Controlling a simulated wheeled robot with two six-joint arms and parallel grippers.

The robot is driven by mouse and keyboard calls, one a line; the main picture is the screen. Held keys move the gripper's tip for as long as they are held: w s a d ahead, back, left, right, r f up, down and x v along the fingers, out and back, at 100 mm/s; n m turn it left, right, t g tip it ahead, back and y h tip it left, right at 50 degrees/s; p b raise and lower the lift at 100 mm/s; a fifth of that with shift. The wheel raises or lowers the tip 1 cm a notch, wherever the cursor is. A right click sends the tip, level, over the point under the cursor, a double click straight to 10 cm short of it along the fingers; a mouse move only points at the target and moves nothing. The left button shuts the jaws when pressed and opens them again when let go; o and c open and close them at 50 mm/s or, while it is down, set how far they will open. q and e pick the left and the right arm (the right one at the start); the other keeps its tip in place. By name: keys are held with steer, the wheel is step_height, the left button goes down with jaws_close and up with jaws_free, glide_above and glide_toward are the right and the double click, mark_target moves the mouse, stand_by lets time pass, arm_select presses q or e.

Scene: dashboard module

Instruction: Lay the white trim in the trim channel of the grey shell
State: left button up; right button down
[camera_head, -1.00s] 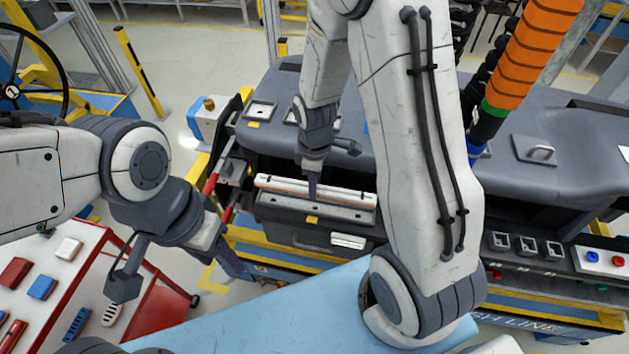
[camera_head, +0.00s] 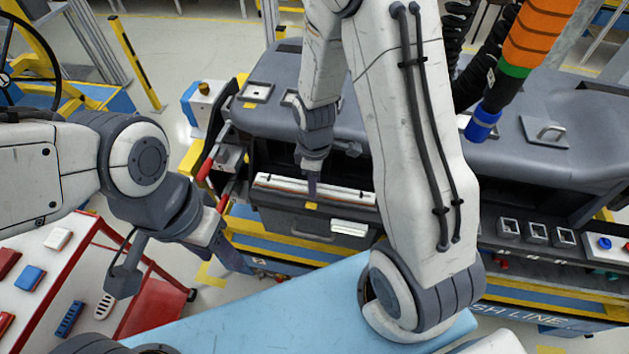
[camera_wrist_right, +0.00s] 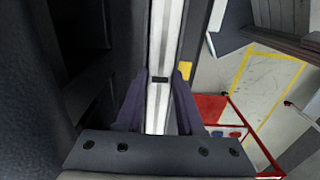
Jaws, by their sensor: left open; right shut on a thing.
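The long white trim (camera_head: 345,194) lies lengthwise along the front ledge of the grey shell (camera_head: 400,130), above a yellow tag. My right gripper (camera_head: 312,192) points down and is shut on the trim near its middle. In the right wrist view the white trim (camera_wrist_right: 158,110) runs between the two fingers, with a small dark mark across it. The trim channel is hidden under the trim, and I cannot tell whether the trim is fully seated in it. My left gripper (camera_head: 180,272) is open and empty, in front of the shell at left, with its fingers wide apart.
A red and white cart (camera_head: 40,335) with several small coloured parts stands at lower left. A light blue surface (camera_head: 270,305) is in front of the shell. An orange tool (camera_head: 535,40) hangs at upper right. Red clamp handles (camera_head: 207,167) stand beside the shell's left end.

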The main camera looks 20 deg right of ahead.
steer(key=shift+c, duration=2.2)
jaws_free()
step_height(320, 180, up, 11)
steer(key=b, duration=0.2)
steer(key=s+a+m+b, duration=0.2)
steer(key=s+a, duration=0.4)
steer(key=s, duration=0.3)
steer(key=s+a+m+y+b, duration=0.1)
steer(key=s+a+m+b, duration=0.1)
steer(key=s+a, duration=0.4)
steer(key=s+b, duration=0.1)
steer(key=s, duration=0.2)
steer(key=shift+a+f, duration=0.25)
steer(key=shift+f, duration=0.15)
